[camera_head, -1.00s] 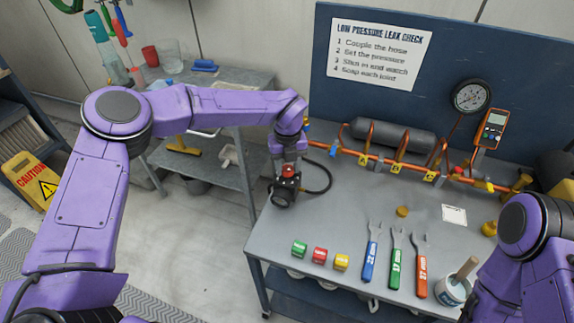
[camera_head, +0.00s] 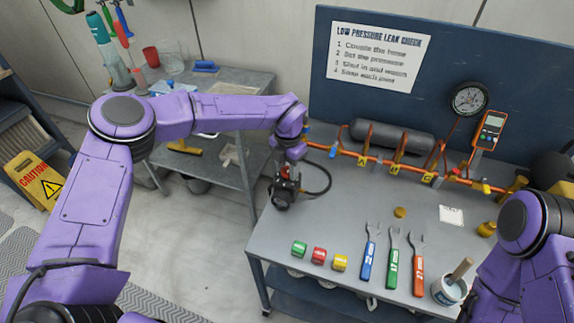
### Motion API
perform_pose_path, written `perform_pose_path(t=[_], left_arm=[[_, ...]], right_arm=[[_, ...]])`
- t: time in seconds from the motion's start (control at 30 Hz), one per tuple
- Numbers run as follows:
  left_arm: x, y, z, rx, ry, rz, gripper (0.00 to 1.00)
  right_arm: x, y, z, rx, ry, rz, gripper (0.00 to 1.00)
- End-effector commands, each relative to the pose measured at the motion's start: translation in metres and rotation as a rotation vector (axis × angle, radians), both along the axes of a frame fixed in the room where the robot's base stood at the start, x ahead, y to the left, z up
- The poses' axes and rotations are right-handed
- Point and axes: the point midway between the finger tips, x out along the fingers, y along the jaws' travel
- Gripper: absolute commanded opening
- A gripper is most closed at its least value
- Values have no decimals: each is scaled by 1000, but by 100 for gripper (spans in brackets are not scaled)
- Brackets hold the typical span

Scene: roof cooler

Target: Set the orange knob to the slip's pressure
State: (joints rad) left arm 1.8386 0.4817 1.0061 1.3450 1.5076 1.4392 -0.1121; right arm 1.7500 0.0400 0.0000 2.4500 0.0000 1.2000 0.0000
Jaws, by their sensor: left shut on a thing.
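A dark regulator (camera_head: 281,197) with a round gauge face stands at the left end of the bench. An orange-red knob (camera_head: 285,171) sits on its top, mostly hidden by my left gripper (camera_head: 287,175). My left gripper comes down from above and is shut on this knob. A white slip (camera_head: 451,215) lies flat on the bench to the right; its writing is too small to read. My right arm shows at the lower right, but its gripper is out of view.
A black hose (camera_head: 326,180) curves beside the regulator toward the orange pipe manifold (camera_head: 375,160). Several coloured blocks (camera_head: 319,256) and wrenches (camera_head: 393,258) lie along the front. A pot with a brush (camera_head: 450,289) stands front right. The bench between regulator and slip is mostly clear.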

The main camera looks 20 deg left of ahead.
Motion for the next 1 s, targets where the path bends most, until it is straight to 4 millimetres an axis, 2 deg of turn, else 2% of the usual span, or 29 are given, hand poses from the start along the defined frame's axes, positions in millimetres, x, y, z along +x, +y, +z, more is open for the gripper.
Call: perform_pose_path(t=[1.0], left_arm=[[2,0,4,2,-8,-928,11]], right_arm=[[0,0,26,0,0,0,43]])
